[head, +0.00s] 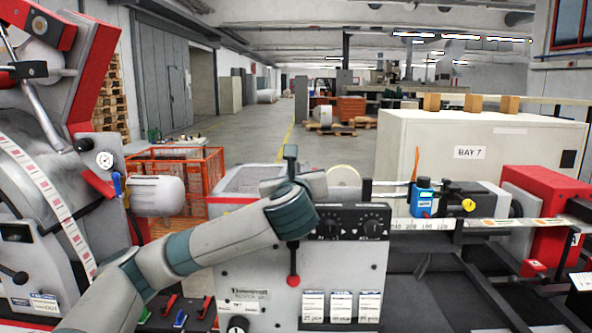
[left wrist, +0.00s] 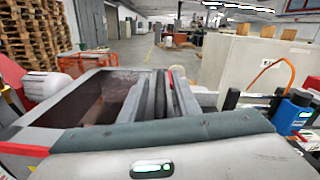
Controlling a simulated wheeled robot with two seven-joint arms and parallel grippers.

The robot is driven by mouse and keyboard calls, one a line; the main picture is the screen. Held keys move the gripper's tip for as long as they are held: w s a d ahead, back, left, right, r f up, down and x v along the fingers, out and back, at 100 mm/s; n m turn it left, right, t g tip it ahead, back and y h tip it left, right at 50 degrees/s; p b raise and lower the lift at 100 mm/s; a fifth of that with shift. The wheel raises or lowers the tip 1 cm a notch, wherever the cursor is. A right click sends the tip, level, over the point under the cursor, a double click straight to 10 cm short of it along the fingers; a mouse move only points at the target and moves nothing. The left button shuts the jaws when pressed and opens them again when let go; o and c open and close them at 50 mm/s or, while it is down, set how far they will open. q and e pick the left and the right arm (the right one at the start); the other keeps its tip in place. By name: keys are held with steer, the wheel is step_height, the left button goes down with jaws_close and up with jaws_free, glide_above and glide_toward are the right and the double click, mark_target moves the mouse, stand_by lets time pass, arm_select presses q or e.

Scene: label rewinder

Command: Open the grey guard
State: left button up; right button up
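A grey box-like part with a dark hollow inside (head: 250,180), probably the grey guard, sits on top of the machine in the middle of the head view. It fills the left half of the left wrist view (left wrist: 95,78). My left arm crosses in front of the machine, and its wrist hides part of this top. My left gripper (head: 290,155) points away over the top, beside the grey part's right side. In the left wrist view its dark narrow fingers (left wrist: 168,97) are close together; whether they grip anything is unclear. My right gripper is not in view.
A rod with a red ball (head: 293,281) hangs on the front panel below my wrist. To the right are a blue bottle-like unit (head: 422,196) and a white cabinet marked BAY 7 (head: 480,150). A red-framed reel machine (head: 75,110) stands left, an orange cage (head: 175,180) behind.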

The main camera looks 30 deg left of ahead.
arm_select(q)
steer(key=shift+r, duration=0.1)
steer(key=shift+c, duration=0.3)
jaws_close()
steer(key=shift+r, duration=0.15)
